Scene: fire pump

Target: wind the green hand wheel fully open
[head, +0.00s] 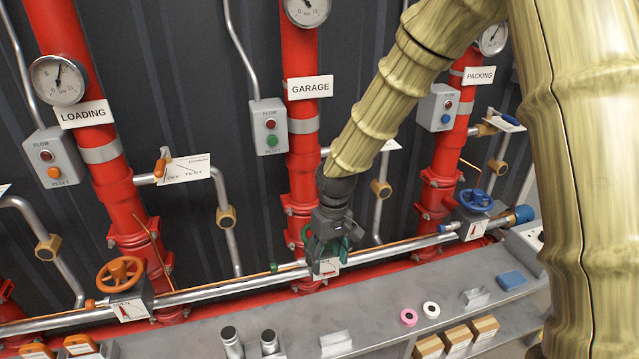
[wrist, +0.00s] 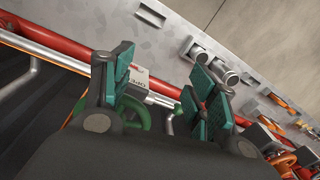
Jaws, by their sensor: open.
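The green hand wheel (head: 354,234) is on the valve of the red GARAGE pipe, at the silver horizontal pipe. My gripper (head: 325,264) is right at it and covers most of it in the head view. In the wrist view, part of the wheel's green rim (wrist: 133,108) shows low between the fingers, nearer the left one. The gripper (wrist: 160,78) is open, its two teal-padded fingers well apart. I cannot tell whether a finger touches the rim. A white indicator plate (head: 326,267) sits below the wheel, partly hidden; its pointer cannot be read.
An orange hand wheel (head: 120,273) is to the left and a blue one (head: 475,200) to the right. Red pipes rise behind. A grey shelf (head: 380,317) in front holds metal cylinders (head: 232,341), a pink ring (head: 408,317) and small boxes (head: 458,337).

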